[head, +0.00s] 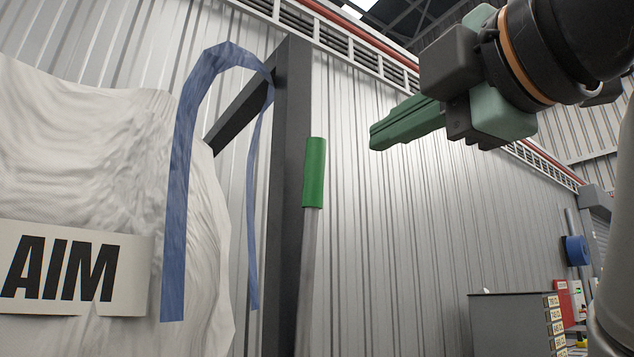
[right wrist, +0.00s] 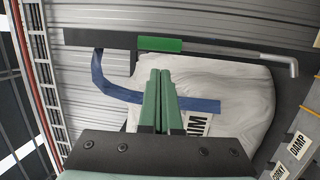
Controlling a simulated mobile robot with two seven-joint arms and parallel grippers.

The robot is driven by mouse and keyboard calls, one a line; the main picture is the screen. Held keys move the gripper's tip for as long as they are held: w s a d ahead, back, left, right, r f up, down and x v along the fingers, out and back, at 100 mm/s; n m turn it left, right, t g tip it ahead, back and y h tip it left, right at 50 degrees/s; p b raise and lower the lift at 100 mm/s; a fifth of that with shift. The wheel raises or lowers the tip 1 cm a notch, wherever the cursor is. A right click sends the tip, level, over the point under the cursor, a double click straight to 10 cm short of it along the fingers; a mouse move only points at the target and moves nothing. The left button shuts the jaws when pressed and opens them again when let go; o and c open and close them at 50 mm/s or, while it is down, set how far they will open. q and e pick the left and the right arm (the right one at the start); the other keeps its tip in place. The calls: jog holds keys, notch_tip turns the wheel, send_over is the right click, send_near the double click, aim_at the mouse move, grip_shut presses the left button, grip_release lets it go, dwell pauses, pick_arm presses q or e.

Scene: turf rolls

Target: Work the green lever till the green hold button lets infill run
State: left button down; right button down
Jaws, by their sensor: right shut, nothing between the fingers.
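The green lever shows its green grip (head: 314,172) on a grey rod, standing nearly upright beside a dark post in the head view. In the right wrist view the grip (right wrist: 160,45) lies across the top, its rod running right to a bend. My right gripper (head: 378,136) is to the right of the grip, apart from it, with its fingers together and empty. In the right wrist view its closed fingertips (right wrist: 161,72) point toward the grip with a gap visible. I see no green hold button in either view. My left gripper is not in view.
A big white bag (head: 205,215) marked "AIM" hangs left of the dark post (head: 291,150), with a blue strap (head: 178,200). A grey cabinet (head: 505,325) stands low at right. A grey strip (right wrist: 296,150) labelled "DAMP" shows at the wrist view's right.

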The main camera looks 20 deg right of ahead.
aim_at(317, 171)
jog(key=w, duration=0.4)
jog(key=w+a+r+p, duration=0.1)
jog(key=w, duration=0.3)
jog(key=w+p, duration=0.1)
jog(key=w, duration=0.4)
jog(key=shift+a+r, duration=0.3)
jog(key=shift+a, duration=0.1)
jog(key=shift+w, duration=0.25)
jog(key=shift+a, duration=0.1)
jog(key=shift+p, duration=0.3)
